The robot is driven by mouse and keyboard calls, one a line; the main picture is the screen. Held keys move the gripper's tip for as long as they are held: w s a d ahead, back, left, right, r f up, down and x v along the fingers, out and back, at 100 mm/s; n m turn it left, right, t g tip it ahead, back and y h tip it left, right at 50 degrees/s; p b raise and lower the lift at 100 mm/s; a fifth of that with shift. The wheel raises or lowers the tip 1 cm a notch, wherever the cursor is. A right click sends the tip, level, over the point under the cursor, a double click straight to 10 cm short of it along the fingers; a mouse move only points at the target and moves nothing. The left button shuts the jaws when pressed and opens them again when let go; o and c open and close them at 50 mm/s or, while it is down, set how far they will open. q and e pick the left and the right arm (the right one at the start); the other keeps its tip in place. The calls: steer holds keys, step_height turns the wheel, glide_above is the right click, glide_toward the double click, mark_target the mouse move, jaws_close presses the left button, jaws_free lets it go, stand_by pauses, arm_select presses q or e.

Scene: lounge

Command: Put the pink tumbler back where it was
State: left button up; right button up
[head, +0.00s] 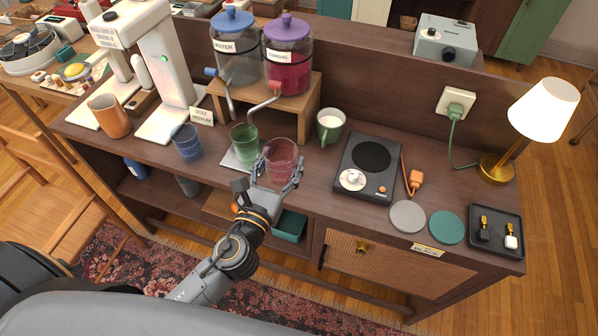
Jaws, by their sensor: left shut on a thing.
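The pink tumbler (281,160) is a clear pinkish glass near the front edge of the dark wooden counter, in the middle of the head view. My left gripper (277,179) has its fingers around the tumbler's sides and is shut on it. The tumbler looks close to upright; I cannot tell whether its base touches the counter. To its left, a green tumbler (245,144) stands on a light drip mat (232,160), and a blue tumbler (187,142) stands further left. My right gripper is not in view.
Behind stand the water dispenser (238,62) and the cordial dispenser (287,69) on a wooden riser (310,108). A green mug (331,125) and a black hotplate (350,155) are to the right. Grey and teal coasters (447,227) lie at the front right.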

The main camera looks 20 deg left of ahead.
arm_select(q)
steer(key=w+f, duration=0.1)
steer(key=w+d+f+b, duration=0.1)
steer(key=f, duration=0.1)
steer(key=w+d+f+b, duration=0.1)
steer(key=w+f, duration=0.1)
steer(key=shift+f, duration=0.15)
steer(key=f, duration=0.1)
steer(key=f+b, duration=0.2)
steer(key=shift+w+d+f, duration=0.2)
steer(key=shift+w+f, duration=0.1)
steer(key=shift+f, duration=0.1)
steer(key=shift+r, duration=0.1)
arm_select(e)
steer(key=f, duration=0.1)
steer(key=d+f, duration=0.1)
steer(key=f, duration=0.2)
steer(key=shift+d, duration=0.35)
arm_select(q)
steer(key=shift+f, duration=0.2)
steer(key=o, duration=1.4)
steer(key=shift+c, duration=0.2)
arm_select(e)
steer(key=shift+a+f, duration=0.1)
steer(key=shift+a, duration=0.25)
